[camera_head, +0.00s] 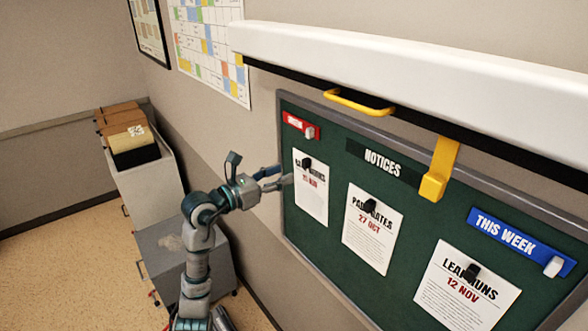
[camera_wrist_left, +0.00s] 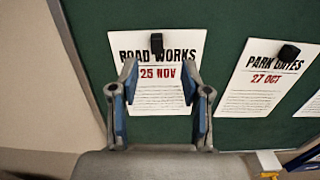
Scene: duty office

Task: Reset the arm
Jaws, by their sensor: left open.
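My left arm rises from the bottom of the head view. My left gripper (camera_head: 284,178) is open and empty at the left edge of the green notice board (camera_head: 335,245). Its fingers point at the leftmost paper, the Road Works notice (camera_head: 311,200). In the wrist view my left gripper (camera_wrist_left: 160,95) has its two blue-padded fingers spread across the Road Works notice (camera_wrist_left: 158,78). A black clip (camera_wrist_left: 156,44) holds that sheet at its top. I cannot tell whether the fingertips touch the paper. My right gripper is not in view.
A white housing with a yellow handle (camera_head: 358,103) and yellow bracket (camera_head: 438,170) juts out above the board. A grey cabinet (camera_head: 150,190) with folders stands at the left. The floor at far left is clear.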

